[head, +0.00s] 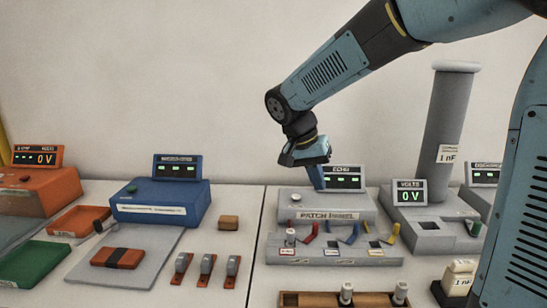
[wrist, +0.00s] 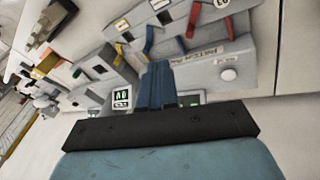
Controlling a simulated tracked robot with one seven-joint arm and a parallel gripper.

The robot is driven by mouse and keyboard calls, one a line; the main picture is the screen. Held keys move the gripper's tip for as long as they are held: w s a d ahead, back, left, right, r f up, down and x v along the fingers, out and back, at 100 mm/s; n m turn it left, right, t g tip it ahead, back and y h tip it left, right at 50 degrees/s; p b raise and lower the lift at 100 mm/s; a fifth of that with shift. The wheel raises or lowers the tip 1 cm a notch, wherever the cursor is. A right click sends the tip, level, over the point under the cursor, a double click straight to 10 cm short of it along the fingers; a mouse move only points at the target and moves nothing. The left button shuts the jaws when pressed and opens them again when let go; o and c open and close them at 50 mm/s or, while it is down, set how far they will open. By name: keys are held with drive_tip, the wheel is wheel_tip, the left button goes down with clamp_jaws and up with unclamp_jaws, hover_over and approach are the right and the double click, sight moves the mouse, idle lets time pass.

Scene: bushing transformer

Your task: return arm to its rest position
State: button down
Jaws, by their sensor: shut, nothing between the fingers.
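My gripper (head: 318,186) hangs from my blue and black arm, pointing down over the back of the grey patch panel (head: 292,206), in front of its display (head: 350,179). Its fingers are shut with nothing between them. In the wrist view my gripper (wrist: 157,68) shows as a narrow closed blue shape, with the patch panel (wrist: 205,68) beyond it. The fingertips appear close to the panel's top; I cannot tell whether they touch it. The arm reaches in from the upper right.
A grey volts unit reading 0 V (head: 433,232) and a tall grey cylinder (head: 452,110) stand to the right. Red, blue and yellow levers (head: 352,234) rise in front of the panel. A blue box (head: 160,204) stands left. The space above the left bench is clear.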

drive_tip(key=s+d+r+n+t+y, duration=0.1)
drive_tip(key=s+d+n+t+y, duration=0.1)
drive_tip(key=s+d, duration=0.4)
drive_tip(key=s+d+r+n+t+y, duration=0.2)
drive_tip(key=s+d, duration=0.4)
drive_tip(key=s, duration=0.7)
drive_tip(key=shift+d+n, duration=0.3)
drive_tip(key=shift+d, duration=0.1)
